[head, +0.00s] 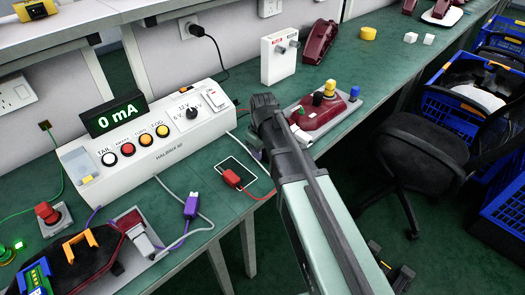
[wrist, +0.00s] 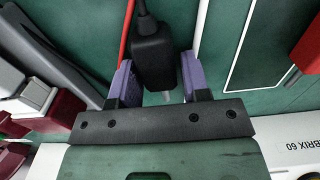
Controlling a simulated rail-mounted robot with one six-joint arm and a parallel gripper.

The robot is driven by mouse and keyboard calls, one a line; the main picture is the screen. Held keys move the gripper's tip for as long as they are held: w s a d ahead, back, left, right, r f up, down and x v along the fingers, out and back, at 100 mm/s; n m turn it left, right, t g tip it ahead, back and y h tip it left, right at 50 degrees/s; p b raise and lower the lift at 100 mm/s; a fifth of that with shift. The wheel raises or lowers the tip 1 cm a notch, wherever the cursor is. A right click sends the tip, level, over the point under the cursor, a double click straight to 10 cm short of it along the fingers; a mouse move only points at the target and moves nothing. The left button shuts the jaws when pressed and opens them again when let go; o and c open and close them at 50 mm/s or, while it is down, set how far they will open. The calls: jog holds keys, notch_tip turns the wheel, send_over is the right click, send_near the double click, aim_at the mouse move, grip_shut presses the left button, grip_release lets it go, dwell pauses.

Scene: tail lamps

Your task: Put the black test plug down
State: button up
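The black test plug (wrist: 153,58) is in the wrist view, between the two purple finger pads of my gripper (wrist: 158,82), with its cable leading up out of the picture. The pads close on its sides, and a short metal tip shows beneath it. In the head view my arm hides the plug and most of the gripper; the wrist is over the bench between the HALBRIX tester (head: 155,150) and a red tail lamp (head: 322,112). I cannot tell whether the plug touches the bench.
A white-outlined rectangle (head: 221,163) on the green bench has a red plug (head: 232,178) at its edge. A purple plug (head: 191,206) lies nearer. A grey-white box (head: 280,55) stands behind. Some bare bench lies around the rectangle.

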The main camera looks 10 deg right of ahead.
jog(key=shift+o, duration=1)
jog(key=shift+r, duration=0.1)
notch_tip(320, 180, up, 12)
jog(key=r+p, duration=0.1)
jog(key=p, duration=1.2)
jog(key=s+r+m+p, duration=0.3)
jog(key=s+m, duration=0.2)
jog(key=s, duration=0.8)
jog(key=shift+s+d+m, duration=0.25)
jog(key=shift+s+m, duration=0.05)
jog(key=shift+m, duration=0.1)
